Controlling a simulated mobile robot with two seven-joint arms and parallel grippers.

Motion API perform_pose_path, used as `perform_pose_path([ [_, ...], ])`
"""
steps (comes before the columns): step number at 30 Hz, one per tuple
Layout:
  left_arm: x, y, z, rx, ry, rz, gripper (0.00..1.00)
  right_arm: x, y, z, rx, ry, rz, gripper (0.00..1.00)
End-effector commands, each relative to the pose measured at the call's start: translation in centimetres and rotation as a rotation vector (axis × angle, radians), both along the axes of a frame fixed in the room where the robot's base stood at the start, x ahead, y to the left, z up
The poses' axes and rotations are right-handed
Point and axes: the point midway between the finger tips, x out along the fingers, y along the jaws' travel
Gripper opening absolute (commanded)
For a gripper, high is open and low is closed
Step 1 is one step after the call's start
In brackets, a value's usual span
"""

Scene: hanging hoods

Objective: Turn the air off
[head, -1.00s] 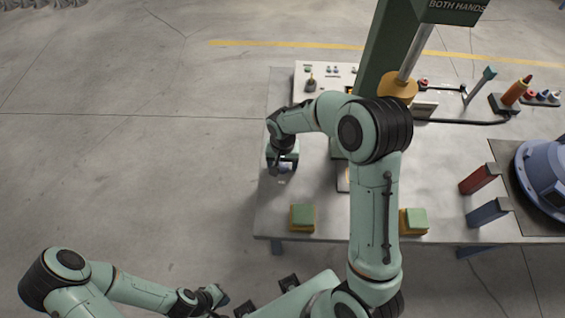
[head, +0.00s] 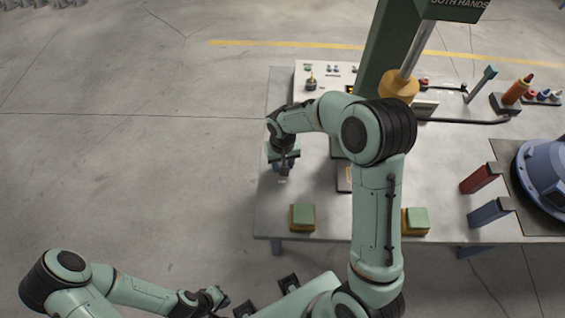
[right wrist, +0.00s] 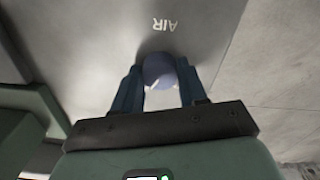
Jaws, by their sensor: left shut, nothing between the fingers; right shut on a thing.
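The air knob (right wrist: 158,70) is round and blue-grey. In the right wrist view it sits on a grey metal surface beside the printed word AIR, which appears upside down. My right gripper (right wrist: 160,88) has its two blue fingers on either side of the knob and is shut on it. In the head view my right gripper (head: 283,172) points down at the left part of the table, and the knob is mostly hidden there. My left gripper (head: 218,298) is shut and empty, low in the picture, away from the table.
The metal table (head: 320,215) carries a green column (head: 380,55), two green-topped yellow blocks (head: 302,217), red (head: 480,178) and blue (head: 489,211) blocks, and a large blue round part (head: 545,165). A white panel (head: 330,72) stands at the back. Floor left of the table is clear.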

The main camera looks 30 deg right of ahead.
Motion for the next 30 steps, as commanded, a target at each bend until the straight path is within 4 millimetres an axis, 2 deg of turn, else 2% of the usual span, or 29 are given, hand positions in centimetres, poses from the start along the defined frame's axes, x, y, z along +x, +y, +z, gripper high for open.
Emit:
perform_pose_path([
  [13,-0.30,0.00,-0.49,0.000,0.003,0.000,0.00,0.06,-0.04,0.07,0.000,-0.002,0.425,0.11],
  [30,-0.03,0.00,-0.05,0.000,0.000,0.000,0.00,0.13,-0.03,0.18,-0.001,-0.004,0.958,0.11],
])
